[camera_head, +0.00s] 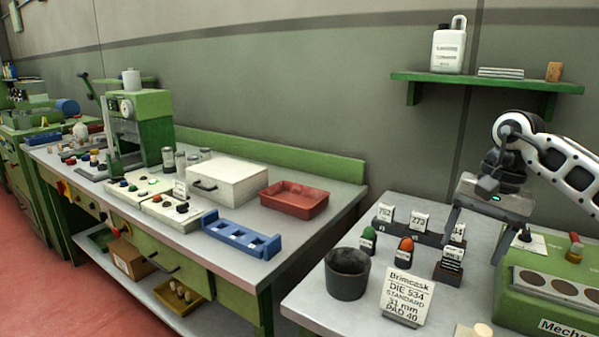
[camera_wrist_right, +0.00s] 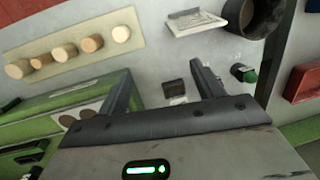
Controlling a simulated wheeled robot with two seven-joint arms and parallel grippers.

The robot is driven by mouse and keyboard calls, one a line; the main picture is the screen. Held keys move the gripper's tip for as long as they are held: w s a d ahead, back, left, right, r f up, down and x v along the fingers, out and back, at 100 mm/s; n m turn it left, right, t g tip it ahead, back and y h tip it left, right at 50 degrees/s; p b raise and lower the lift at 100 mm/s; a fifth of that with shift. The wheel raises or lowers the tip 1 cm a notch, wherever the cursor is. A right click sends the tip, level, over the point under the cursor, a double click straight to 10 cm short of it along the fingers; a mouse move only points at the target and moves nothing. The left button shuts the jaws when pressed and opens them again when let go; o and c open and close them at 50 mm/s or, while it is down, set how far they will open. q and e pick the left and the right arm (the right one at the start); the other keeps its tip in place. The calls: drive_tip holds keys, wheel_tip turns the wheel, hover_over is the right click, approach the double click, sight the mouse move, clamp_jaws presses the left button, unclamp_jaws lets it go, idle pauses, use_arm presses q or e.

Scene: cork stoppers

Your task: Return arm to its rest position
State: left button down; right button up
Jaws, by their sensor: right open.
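My right arm (camera_head: 565,160) comes in from the right in the head view. Its gripper (camera_head: 473,248) points down over the right-hand table, open, with nothing visible between its fingers. In the head view it overlaps the right end of the row of label cards and a small dark block (camera_head: 449,264). In the wrist view the open fingers (camera_wrist_right: 160,75) stand apart, with a small dark block (camera_wrist_right: 173,90) showing between them on the table. My left gripper is not in view.
A dark cup (camera_head: 347,274), a Brimcask card (camera_head: 405,297) and a green machine (camera_head: 555,285) stand near the gripper. A wall shelf (camera_head: 485,82) is behind. Several corks (camera_wrist_right: 65,52) lie on a pale strip. The left bench holds a red tray (camera_head: 294,199).

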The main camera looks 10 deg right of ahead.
drive_tip(key=s+a+f+m+t+y, duration=0.2)
drive_tip(key=a+m+y, duration=0.45)
drive_tip(key=a, duration=0.45)
drive_tip(key=s+a+f+m+t+y, duration=0.25)
drive_tip(key=a+m+y, duration=0.25)
drive_tip(key=a+m, duration=0.4)
drive_tip(key=s+a+f+m+t+y, duration=0.25)
drive_tip(key=a+m+y, duration=0.4)
drive_tip(key=a, duration=0.55)
drive_tip(key=d+f+m+t+h, duration=0.3)
drive_tip(key=f+m+t+h, duration=0.25)
drive_tip(key=m, duration=0.65)
drive_tip(key=d+f+m+t+h, duration=0.35)
drive_tip(key=m+h, duration=0.25)
drive_tip(key=m, duration=0.6)
drive_tip(key=s+d+f+m+g+h, duration=0.2)
drive_tip(key=s+f+m+g, duration=0.1)
drive_tip(key=s+f+m, duration=0.4)
drive_tip(key=s+d+f+m+g+h, duration=0.2)
drive_tip(key=s+d+f+m+h, duration=0.1)
drive_tip(key=s+f+m, duration=0.3)
drive_tip(key=shift+s+f+m+g, duration=0.4)
drive_tip(key=shift+f+m, duration=0.5)
drive_tip(key=shift+m, duration=0.2)
